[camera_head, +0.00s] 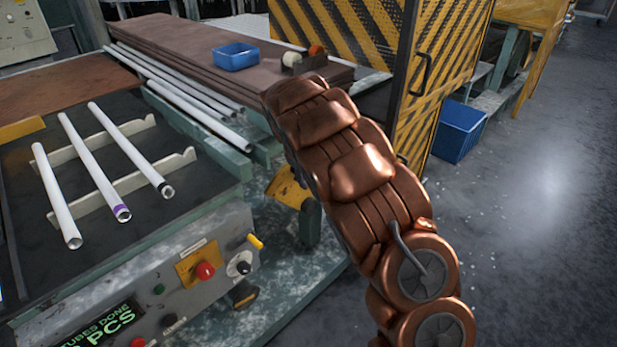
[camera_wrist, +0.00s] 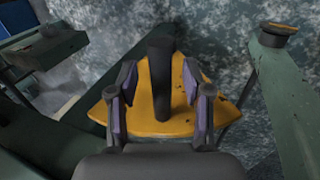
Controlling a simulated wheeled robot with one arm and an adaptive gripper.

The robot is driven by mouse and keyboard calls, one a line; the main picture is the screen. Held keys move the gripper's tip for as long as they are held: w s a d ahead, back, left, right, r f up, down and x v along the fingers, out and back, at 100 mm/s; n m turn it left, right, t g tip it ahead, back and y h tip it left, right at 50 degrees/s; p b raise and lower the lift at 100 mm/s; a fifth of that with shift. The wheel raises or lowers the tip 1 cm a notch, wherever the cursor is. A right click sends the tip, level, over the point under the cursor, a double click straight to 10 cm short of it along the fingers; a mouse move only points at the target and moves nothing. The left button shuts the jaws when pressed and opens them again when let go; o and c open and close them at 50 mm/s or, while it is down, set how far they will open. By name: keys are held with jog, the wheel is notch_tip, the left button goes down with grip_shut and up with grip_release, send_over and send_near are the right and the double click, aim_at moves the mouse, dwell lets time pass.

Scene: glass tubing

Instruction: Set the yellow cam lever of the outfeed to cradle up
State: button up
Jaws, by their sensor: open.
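A yellow plate-like piece (camera_wrist: 150,122) with a thick black handle (camera_wrist: 160,85) fills the middle of the wrist view; it looks like the cam lever. In the head view, a yellow piece (camera_head: 285,189) shows beside the table, partly behind my arm, and seems to be the same part. My gripper (camera_wrist: 160,75) is open, one finger on each side of the black handle, with small gaps. Contact cannot be seen. In the head view my arm mostly hides the gripper. Several white tubes (camera_head: 95,155) lie on the outfeed's pale cradle rails (camera_head: 138,125).
A control panel (camera_head: 150,290) with a red button (camera_head: 204,271) and a small yellow-tipped knob (camera_head: 242,262) is left of the arm. A green beam (camera_wrist: 280,100) runs at the wrist view's right. A yellow-striped guard (camera_head: 375,50) stands behind. Open floor (camera_head: 540,190) lies right.

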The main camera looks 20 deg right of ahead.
jog(key=v, duration=1.2)
